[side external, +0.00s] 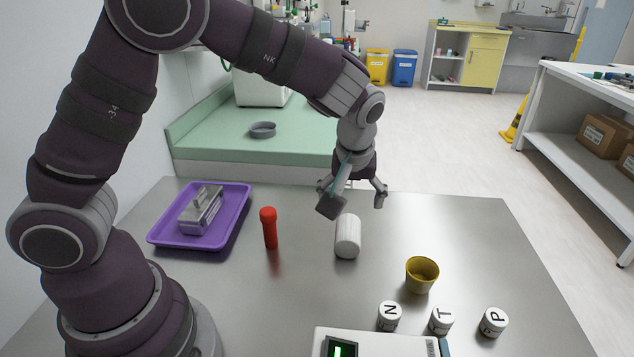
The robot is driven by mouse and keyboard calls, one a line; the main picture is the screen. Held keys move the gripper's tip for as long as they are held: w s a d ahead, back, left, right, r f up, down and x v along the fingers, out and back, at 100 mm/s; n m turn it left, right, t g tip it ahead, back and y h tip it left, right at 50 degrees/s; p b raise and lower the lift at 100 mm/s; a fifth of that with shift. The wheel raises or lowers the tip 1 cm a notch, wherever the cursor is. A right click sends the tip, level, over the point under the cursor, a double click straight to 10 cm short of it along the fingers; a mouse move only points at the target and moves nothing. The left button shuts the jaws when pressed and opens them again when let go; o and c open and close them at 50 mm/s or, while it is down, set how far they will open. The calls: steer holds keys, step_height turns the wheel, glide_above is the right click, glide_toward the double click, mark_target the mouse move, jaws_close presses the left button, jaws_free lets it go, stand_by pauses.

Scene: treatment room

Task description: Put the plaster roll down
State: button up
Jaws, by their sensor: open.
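Nothing shows between the fingers. A small gap seems to separate the fingers from the roll, but the exact distance is hard to tell.
A red tube (269,229) stands left of the roll. A purple tray (160,237) with a metal block (200,212) is further left. A yellow cup (421,275), several lettered white cylinders (441,320) and a white device (385,340) are in front. The table's right side (480,235) is clear.

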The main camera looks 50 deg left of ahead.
steer(key=s+r+m+t+h, duration=0.1)
steer(key=s+r+m, duration=0.3)
steer(key=s, duration=0.3)
steer(key=s+a+r+m+t+h, duration=0.1)
steer(key=s+r+m+h, duration=0.1)
steer(key=s+r+m, duration=0.3)
steer(key=s, duration=0.3)
steer(key=shift+s+a, duration=0.25)
steer(key=shift+a, duration=0.05)
